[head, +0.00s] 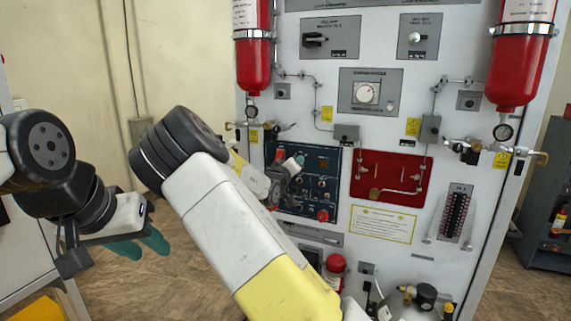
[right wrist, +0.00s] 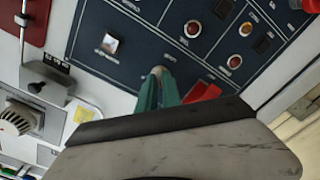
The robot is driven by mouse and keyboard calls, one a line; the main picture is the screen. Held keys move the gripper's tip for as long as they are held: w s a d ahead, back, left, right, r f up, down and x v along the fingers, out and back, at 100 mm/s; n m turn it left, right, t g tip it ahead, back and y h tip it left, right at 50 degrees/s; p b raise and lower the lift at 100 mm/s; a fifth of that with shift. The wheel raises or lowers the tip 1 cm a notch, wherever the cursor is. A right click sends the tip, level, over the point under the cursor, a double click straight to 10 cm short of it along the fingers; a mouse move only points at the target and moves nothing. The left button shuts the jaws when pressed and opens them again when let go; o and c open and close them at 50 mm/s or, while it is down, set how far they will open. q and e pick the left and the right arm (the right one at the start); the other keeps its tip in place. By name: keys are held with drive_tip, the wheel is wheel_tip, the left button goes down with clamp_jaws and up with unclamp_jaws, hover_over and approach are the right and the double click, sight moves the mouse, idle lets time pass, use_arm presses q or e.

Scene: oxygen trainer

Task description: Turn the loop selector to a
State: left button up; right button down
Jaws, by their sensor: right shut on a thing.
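The dark blue control panel (head: 322,160) is on the front of the white trainer. My right gripper (head: 298,160) is at its upper left part. In the right wrist view, the green fingers (right wrist: 160,92) are shut around a small pale knob (right wrist: 158,70) on this panel, which looks like the loop selector. The fingers hide most of it, and its label and pointing cannot be read. My left gripper (head: 140,245) is empty, away from the trainer at the left, with its green fingers apart.
A red part (right wrist: 203,92) sits close beside the right fingers. Indicator lamps (right wrist: 192,28) and switches are nearby on the panel. A red panel (head: 390,165) is to its right. A white dial (head: 366,92) is above. Red cylinders (head: 252,50) hang at both sides.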

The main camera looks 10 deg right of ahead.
idle(0.4)
drive_tip(key=c, duration=1.5)
unclamp_jaws()
